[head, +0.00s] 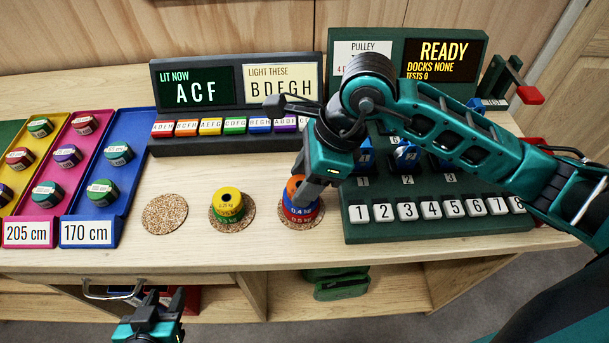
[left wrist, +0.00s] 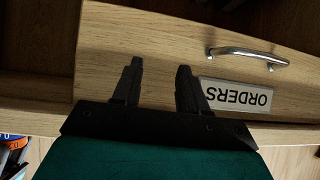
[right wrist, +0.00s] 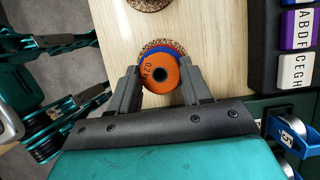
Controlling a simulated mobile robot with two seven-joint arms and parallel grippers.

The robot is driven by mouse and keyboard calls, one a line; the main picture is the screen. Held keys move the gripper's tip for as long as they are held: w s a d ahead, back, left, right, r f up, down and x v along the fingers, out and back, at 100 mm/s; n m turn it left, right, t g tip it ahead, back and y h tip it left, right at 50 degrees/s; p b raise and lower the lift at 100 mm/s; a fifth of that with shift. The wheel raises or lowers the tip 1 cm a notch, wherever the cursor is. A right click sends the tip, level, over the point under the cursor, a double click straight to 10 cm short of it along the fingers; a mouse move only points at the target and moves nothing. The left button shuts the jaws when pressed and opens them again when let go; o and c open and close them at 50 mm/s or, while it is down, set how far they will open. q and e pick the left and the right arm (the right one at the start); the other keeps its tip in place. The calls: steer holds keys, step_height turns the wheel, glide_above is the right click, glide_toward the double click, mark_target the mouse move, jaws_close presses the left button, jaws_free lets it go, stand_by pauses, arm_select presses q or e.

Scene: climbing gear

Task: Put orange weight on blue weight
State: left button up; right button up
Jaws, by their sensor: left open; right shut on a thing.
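The orange weight (head: 293,184) is between the fingers of my right gripper (head: 312,192), over the right-hand cork mat (head: 284,222). The right wrist view shows the orange weight (right wrist: 160,84), a flat disc with a centre hole, between the fingertips. The blue weight (head: 301,210), marked 0.4 kg, is directly under it, on top of a red weight (head: 302,218). The orange weight looks lined up with the stack; I cannot tell whether it bears on the blue one. My left gripper (head: 164,300) is open and empty, low in front of a drawer (left wrist: 150,40).
A yellow and green weight stack (head: 227,203) stands on the middle cork mat. The left cork mat (head: 165,214) is empty. Coloured trays (head: 122,200) with weights lie at the left. A green panel with numbered keys (head: 435,225) is close to the right of the stack.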

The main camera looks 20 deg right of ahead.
steer(key=shift+f, duration=0.2)
steer(key=o, duration=1.2)
steer(key=shift+r, duration=0.2)
steer(key=shift+d+r, duration=0.15)
steer(key=shift+r, duration=0.15)
steer(key=v, duration=1.1)
steer(key=shift+s+d+r+p, duration=0.1)
steer(key=shift+d+r+p, duration=0.1)
steer(key=shift+p, duration=0.15)
steer(key=shift+s+a+f, duration=0.1)
